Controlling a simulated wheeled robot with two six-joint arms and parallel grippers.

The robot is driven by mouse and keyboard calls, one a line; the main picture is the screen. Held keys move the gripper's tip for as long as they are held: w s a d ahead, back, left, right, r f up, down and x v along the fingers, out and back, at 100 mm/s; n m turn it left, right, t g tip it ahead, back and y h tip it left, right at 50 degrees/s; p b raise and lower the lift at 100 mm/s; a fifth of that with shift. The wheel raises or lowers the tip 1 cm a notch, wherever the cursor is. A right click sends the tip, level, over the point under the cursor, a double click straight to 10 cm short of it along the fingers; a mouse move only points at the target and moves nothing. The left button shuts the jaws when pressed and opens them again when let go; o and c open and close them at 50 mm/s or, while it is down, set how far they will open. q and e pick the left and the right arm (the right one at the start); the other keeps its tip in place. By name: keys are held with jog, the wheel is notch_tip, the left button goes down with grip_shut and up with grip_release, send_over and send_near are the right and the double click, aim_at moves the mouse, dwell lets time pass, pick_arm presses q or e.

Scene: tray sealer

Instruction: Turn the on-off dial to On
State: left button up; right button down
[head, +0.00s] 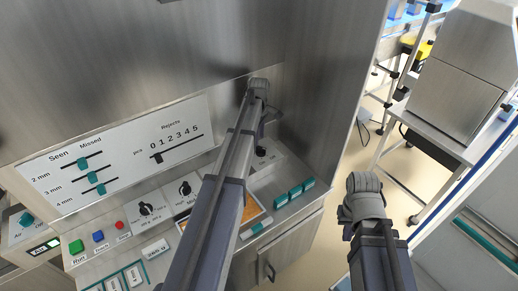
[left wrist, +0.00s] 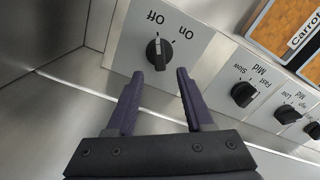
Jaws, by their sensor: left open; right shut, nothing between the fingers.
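The on-off dial (left wrist: 158,52) is a black round knob on a light panel (left wrist: 125,50) in the left wrist view. Its white mark points at the "Off" label, with "On" to the right in that picture. My left gripper (left wrist: 159,76) is open, its two dark fingers pointing at the dial with the tips just below it, one to each side. Nothing is between them; whether they touch the dial I cannot tell. In the head view my left arm mostly covers this spot. Of my right arm only the links and a joint show there; its fingers are hidden.
A metal wall (left wrist: 40,102) stands close on the left. In the head view, a control panel (head: 120,150) with sliders and buttons lies left; open floor (head: 345,165) lies right.

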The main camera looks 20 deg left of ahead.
aim_at(259, 147)
pick_arm(q)
notch_tip(259, 147, down, 5)
jog(key=b, duration=0.4)
jog(key=shift+c, duration=0.4)
grip_shut()
